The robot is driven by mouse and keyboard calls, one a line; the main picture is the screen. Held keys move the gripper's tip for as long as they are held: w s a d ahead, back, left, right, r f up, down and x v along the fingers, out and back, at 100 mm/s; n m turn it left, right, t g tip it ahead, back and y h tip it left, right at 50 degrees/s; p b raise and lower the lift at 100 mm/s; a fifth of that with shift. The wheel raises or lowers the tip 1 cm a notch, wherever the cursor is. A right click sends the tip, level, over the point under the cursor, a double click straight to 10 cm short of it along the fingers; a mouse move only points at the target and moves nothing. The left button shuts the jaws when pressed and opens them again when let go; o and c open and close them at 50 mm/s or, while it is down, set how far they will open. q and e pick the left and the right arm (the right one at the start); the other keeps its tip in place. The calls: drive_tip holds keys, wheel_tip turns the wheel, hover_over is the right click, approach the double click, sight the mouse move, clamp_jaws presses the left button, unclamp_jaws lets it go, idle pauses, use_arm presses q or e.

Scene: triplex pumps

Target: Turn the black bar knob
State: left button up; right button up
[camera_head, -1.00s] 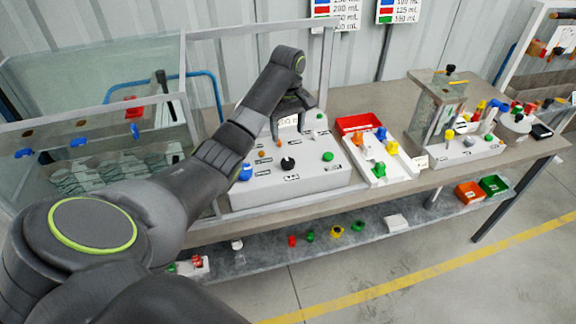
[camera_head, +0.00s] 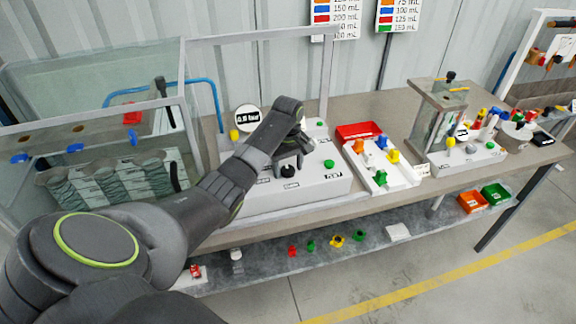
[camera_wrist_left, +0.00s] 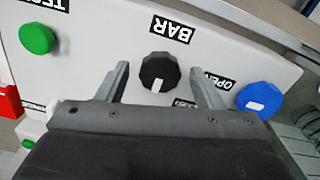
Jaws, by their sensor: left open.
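The black bar knob (camera_head: 288,170) is on top of a white panel box (camera_head: 312,192) on the bench. In the left wrist view the black knob (camera_wrist_left: 160,74) has a white pointer mark and sits beside the "BAR" label. My left gripper (camera_head: 290,162) is open just above the knob. In the left wrist view my left gripper's fingers (camera_wrist_left: 160,82) show on either side of the knob, with gaps, and none visibly touches it. My right gripper is not in view.
A blue knob (camera_wrist_left: 260,99) by an "OPEN" label and a green knob (camera_wrist_left: 37,38) flank the black one. A red bin (camera_head: 358,131) and a white tray with coloured parts (camera_head: 402,176) stand to the right. A glass tank (camera_head: 60,95) stands left.

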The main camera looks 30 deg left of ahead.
use_arm(q)
drive_tip(key=c, duration=1)
drive_tip(key=shift+r, duration=0.1)
